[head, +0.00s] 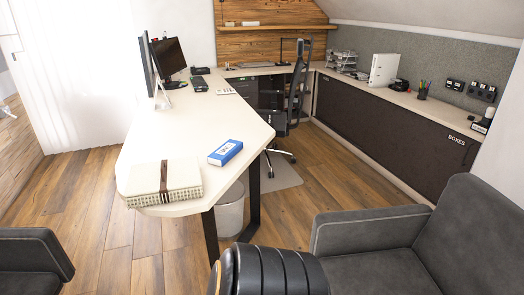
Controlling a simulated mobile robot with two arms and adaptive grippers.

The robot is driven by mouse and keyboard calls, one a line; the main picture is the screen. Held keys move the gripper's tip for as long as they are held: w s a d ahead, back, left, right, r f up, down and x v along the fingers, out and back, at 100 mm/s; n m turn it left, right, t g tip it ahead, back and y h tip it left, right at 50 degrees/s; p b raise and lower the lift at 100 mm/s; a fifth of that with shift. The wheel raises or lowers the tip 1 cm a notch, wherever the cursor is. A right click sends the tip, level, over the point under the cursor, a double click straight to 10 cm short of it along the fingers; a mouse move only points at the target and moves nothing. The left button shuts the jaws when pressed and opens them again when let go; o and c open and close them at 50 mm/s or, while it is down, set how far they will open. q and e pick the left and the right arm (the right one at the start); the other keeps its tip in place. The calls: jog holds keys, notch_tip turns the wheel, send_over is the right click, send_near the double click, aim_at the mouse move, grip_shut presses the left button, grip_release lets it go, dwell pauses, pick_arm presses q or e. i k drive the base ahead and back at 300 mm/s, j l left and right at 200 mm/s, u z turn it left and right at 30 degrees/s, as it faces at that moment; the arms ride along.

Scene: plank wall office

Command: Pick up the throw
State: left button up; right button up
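The throw (183,178) appears to be the folded cream bundle with a woven, textured side and a dark brown band around it. It lies flat at the near left end of the white desk (185,125), close to the rounded front edge. Nothing touches it from above. Neither of my grippers shows in the head view.
A blue and white box (225,153) lies right of the throw. Monitors (170,57) stand farther back. A bin (230,210) is under the desk. Grey armchairs (385,235) (30,258) and a black ribbed object (275,270) are in front. Wooden floor (85,200) is clear at left.

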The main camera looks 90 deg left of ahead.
aim_at(163, 181)
jog(key=u, duration=3.55)
